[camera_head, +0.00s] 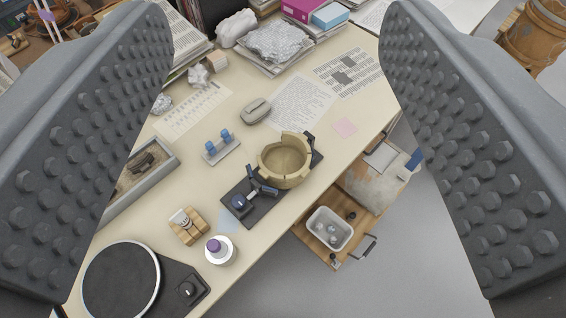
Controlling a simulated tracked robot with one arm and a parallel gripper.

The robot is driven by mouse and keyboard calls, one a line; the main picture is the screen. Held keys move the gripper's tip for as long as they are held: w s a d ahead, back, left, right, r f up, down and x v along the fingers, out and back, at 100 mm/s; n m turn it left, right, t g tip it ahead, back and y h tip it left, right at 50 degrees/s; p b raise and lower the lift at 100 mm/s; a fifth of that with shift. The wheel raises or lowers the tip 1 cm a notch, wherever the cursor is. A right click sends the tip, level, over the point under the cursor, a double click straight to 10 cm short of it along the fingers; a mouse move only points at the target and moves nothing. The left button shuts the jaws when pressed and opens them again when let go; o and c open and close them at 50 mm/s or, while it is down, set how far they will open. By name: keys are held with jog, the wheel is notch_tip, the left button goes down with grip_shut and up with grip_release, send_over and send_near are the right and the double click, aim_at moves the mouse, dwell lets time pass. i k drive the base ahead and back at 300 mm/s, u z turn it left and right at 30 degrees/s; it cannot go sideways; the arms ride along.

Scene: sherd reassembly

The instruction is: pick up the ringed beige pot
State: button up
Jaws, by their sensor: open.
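The beige pot (285,163) sits on a dark stand (255,203) near the desk's right edge. It is open at the top, with a broken, uneven rim and a ringed wall. A dark clamp with a round knob (239,202) stands at its lower left, on the same stand. My gripper (275,150) is open and empty. Its two studded fingers frame the view at left and right, well above the desk, with the pot between them in the picture and not touched.
On the desk (270,240) are a turntable (121,282), a purple-capped bottle (214,245), wooden blocks (188,227), a grey tray (165,152), a grey mouse-like object (256,110) and papers (300,100). An open drawer with a white tub (330,229) juts out below the desk's edge.

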aim_at(288, 156)
jog(key=z, duration=1.05)
jog(key=k, duration=0.85)
jog(key=u, duration=0.8)
jog(key=i, duration=1)
jog(key=z, duration=0.05)
